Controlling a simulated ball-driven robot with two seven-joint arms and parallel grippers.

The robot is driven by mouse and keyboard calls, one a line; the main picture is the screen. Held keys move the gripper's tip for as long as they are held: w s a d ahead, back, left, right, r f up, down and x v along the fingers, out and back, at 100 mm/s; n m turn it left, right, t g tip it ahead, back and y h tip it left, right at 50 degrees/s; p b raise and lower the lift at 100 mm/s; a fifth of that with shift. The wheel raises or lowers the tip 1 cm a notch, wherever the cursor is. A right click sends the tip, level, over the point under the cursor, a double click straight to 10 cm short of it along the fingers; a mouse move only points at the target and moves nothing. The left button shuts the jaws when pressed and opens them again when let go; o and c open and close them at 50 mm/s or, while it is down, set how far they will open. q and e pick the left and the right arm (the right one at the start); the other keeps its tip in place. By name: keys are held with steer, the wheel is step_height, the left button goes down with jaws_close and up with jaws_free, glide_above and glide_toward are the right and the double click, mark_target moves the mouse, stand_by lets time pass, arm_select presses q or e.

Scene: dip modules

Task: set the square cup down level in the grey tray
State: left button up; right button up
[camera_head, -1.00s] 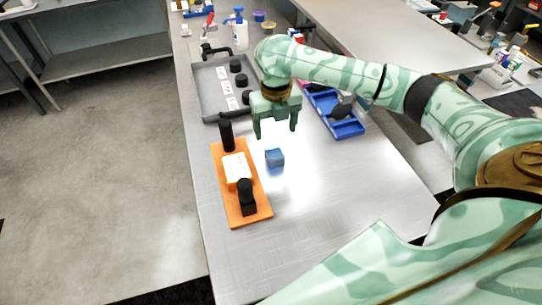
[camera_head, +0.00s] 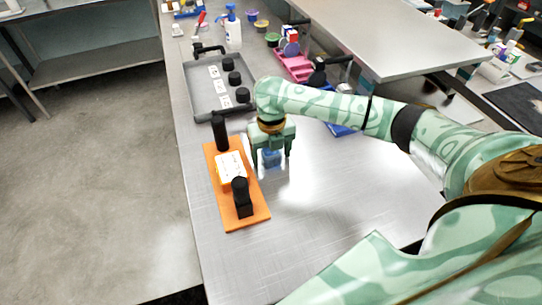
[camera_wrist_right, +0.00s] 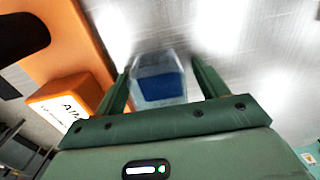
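The square cup (camera_head: 271,158) is small and clear with blue contents. It stands on the table beside the orange board, and in the right wrist view the cup (camera_wrist_right: 159,82) sits between my fingers. My right gripper (camera_head: 271,162) is lowered over it, one finger on each side. The fingers look open, with a narrow gap to the cup walls. The grey tray (camera_head: 199,88) lies farther back on the table, with black round pieces and white labels in it. My left gripper is out of view.
The orange board (camera_head: 260,213) with black uprights and a white-and-orange box (camera_head: 230,167) lies close left of the cup. A blue tray (camera_head: 341,131) is partly hidden behind my right arm. A pink tray (camera_head: 294,68) is farther back. The table's front right is clear.

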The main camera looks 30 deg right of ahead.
steer(key=c, duration=0.9)
steer(key=shift+r, duration=0.15)
